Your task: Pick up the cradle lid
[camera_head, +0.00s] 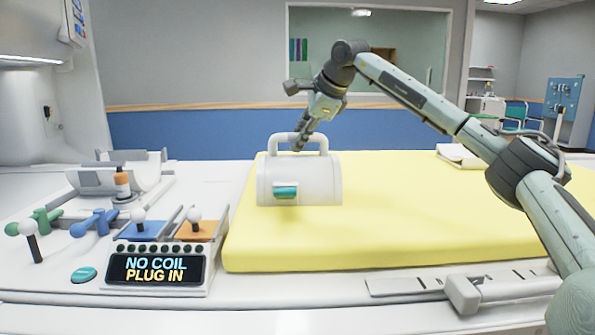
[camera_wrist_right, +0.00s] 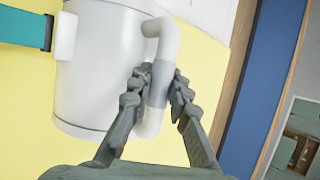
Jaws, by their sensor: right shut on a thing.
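The cradle lid (camera_head: 318,185) is a white, rounded shell with a looped handle (camera_head: 297,136) on top and a teal latch (camera_head: 286,192) on its front. It appears to rest on the yellow pad, near the pad's left end. My right gripper (camera_head: 300,143) reaches down to the handle from above. In the right wrist view my right gripper (camera_wrist_right: 159,77) has its two fingers on either side of the handle's grey grip section, shut on it. The lid's white body (camera_wrist_right: 100,70) and teal strap (camera_wrist_right: 22,28) show there too. My left gripper is out of view.
The yellow pad (camera_head: 420,225) is clear to the lid's right, up to a white folded item (camera_head: 460,155).

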